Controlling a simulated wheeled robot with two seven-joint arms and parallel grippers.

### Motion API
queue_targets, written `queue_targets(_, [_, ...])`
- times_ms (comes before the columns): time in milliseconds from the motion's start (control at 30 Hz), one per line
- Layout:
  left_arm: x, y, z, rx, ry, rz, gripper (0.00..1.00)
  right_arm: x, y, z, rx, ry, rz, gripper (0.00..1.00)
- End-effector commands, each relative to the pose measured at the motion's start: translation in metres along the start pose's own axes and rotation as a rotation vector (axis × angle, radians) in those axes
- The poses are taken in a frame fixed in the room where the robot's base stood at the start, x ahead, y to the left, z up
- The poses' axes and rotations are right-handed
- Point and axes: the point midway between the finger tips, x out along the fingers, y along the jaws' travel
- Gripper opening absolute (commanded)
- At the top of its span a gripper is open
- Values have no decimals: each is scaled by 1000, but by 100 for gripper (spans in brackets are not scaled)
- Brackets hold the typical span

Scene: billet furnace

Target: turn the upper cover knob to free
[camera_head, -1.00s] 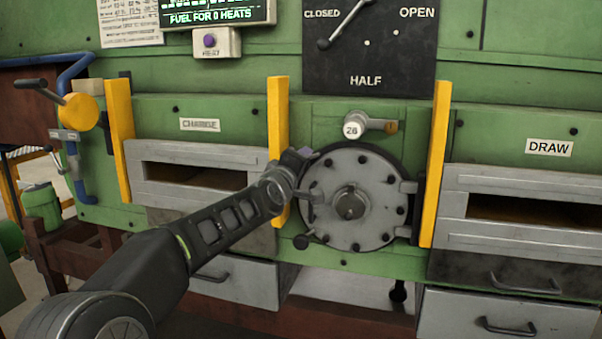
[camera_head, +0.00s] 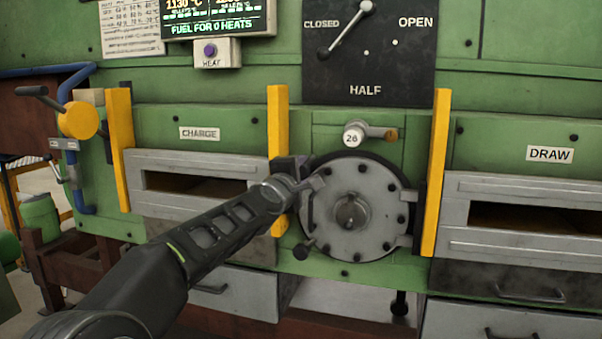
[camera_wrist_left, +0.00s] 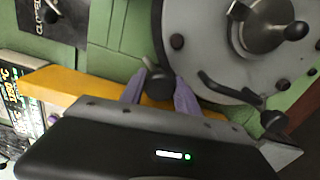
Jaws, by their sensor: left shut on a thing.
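The round grey cover (camera_head: 372,190) is bolted to the green furnace front, with a hub knob (camera_head: 350,211) at its centre; it also shows in the left wrist view (camera_wrist_left: 215,45). My left gripper (camera_head: 308,176) is at the cover's upper left edge. In the left wrist view its two purple fingers (camera_wrist_left: 160,95) are shut on the upper cover knob (camera_wrist_left: 159,82), a dark round knob with a pale stem. The head view mostly hides this knob behind the gripper. The lower cover knob (camera_head: 302,249) is free at the lower left edge. My right gripper is not in view.
Yellow upright bars (camera_head: 277,130) and (camera_head: 436,170) flank the cover. A pale knob marked 26 (camera_head: 354,134) sits just above it. The CHARGE opening (camera_head: 195,188) is on the left and the DRAW opening (camera_head: 525,218) on the right. Drawers lie below.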

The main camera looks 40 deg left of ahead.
Motion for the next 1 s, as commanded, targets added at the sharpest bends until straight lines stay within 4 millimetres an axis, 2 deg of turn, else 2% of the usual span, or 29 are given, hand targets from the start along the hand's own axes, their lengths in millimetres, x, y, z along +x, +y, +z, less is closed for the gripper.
queue_targets(200, [0, -1, 0, -1, 0, -1, 0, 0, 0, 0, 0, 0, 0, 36])
queue_targets(233, [0, -1, 0, -1, 0, -1, 40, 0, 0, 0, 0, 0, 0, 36])
queue_targets(467, [0, 0, 0, 0, 0, -1, 58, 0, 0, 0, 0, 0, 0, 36])
queue_targets(767, [-2, 0, 0, 1, 0, 0, 58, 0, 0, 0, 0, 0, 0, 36])
queue_targets(867, [-8, 1, 0, 1, 0, 2, 58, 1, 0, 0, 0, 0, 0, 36])
queue_targets(1000, [-27, 0, 0, 1, 0, 2, 58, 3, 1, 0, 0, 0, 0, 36])
